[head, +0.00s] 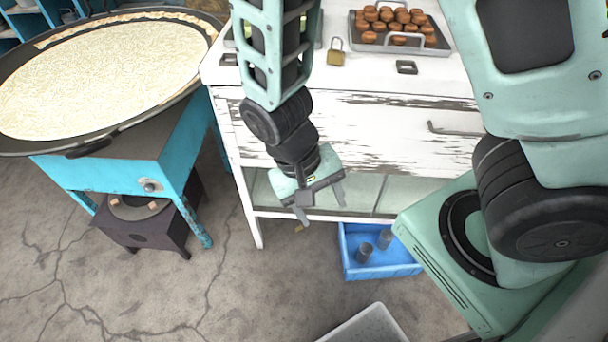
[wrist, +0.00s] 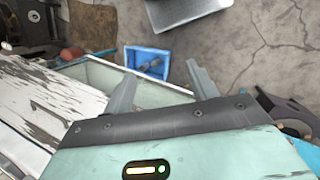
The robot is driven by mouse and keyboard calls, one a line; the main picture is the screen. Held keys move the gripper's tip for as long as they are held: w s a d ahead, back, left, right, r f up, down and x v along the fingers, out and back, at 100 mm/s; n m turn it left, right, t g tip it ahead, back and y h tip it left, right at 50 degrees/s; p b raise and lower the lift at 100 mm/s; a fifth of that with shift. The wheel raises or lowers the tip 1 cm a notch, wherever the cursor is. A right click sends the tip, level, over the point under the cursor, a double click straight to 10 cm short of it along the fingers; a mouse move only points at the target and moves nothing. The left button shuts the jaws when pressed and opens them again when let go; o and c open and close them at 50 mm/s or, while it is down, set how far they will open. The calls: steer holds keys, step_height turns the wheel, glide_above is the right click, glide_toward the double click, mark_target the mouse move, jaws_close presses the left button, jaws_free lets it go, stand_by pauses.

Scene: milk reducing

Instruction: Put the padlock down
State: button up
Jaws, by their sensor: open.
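The padlock (head: 336,56), brass with a grey shackle, sits on the white cabinet top (head: 340,78), left of the tray of brown sweets. My gripper (head: 320,215) is in front of the cabinet, below the level of its top and apart from the padlock. Its two fingers are spread, with nothing between them. In the wrist view my gripper (wrist: 160,82) is also open and empty, facing the floor and a blue crate (wrist: 147,62). The padlock does not show in the wrist view.
A metal tray (head: 372,46) of round brown sweets stands on the cabinet. A large pan (head: 105,80) of pale milk sits on a blue stand at left. The blue crate (head: 385,270) with cups and a grey tray (head: 365,328) are on the floor.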

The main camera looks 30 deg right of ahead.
steer(key=s+a+r+n+t+y, duration=0.1)
steer(key=s+a+r+n, duration=0.1)
steer(key=r+n, duration=0.2)
steer(key=s+a+r+n+t+y, duration=0.1)
steer(key=r+n, duration=0.4)
steer(key=r, duration=0.6)
steer(key=shift+s+a+n+t+y, duration=0.35)
steer(key=shift+a+t+y, duration=0.25)
steer(key=shift+a, duration=0.6)
steer(key=shift+f, duration=0.1)
